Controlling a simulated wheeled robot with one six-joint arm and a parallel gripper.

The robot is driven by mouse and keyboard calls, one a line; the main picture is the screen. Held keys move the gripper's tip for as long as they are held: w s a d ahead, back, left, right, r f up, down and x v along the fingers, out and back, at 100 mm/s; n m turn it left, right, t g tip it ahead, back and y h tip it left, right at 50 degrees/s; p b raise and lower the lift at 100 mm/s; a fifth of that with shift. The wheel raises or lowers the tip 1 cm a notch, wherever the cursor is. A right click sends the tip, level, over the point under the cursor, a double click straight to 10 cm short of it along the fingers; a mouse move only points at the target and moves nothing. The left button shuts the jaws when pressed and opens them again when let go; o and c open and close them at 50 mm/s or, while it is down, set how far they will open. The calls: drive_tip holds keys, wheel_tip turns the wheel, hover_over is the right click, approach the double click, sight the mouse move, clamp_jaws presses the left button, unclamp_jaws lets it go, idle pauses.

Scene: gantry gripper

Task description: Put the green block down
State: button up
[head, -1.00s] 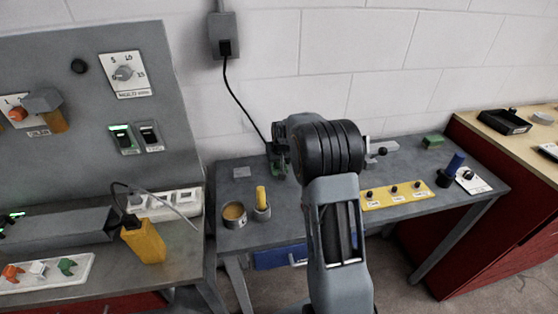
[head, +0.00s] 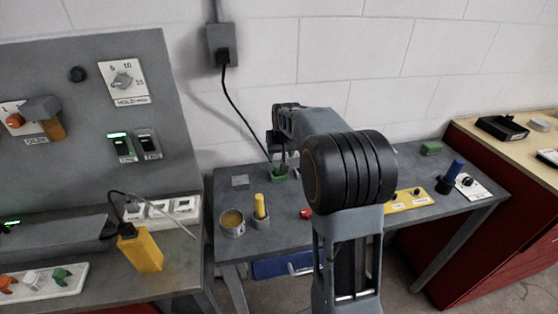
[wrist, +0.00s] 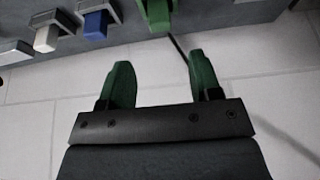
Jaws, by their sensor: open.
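In the head view a small green block (head: 431,149) lies on the grey table at the back right. My gripper (head: 279,166) is low over the back of the table, left of the arm's black joint, with another green patch at its tip. I cannot tell whether that patch is a block or the fingertips. In the wrist view my gripper (wrist: 165,80) is open, its two green fingers apart with nothing between them. A green piece (wrist: 155,12) stands beyond the fingers at the top, beside a blue piece (wrist: 95,25) and a white piece (wrist: 45,38).
A round tin (head: 232,224) and a yellow peg (head: 260,206) stand at the table's left front. A yellow panel (head: 410,199) and a blue cylinder (head: 453,170) are at the right. A black cable (head: 236,108) runs down the wall behind my gripper. My arm hides the table's middle.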

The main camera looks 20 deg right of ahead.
drive_tip(key=s+a+r+n, duration=0.1)
drive_tip(key=s+a+r, duration=0.1)
drive_tip(key=s+a, duration=0.35)
drive_tip(key=s+a+r, duration=0.2)
drive_tip(key=s, duration=0.6)
drive_tip(key=s+a+f, duration=0.2)
drive_tip(key=s, duration=0.4)
drive_tip(key=s+a+f+n, duration=0.1)
drive_tip(key=s+a, duration=0.1)
drive_tip(key=s, duration=0.4)
drive_tip(key=shift+s+a+f+g+y, duration=0.15)
drive_tip(key=shift+s+f+g+y, duration=0.2)
drive_tip(key=shift+g+y, duration=0.05)
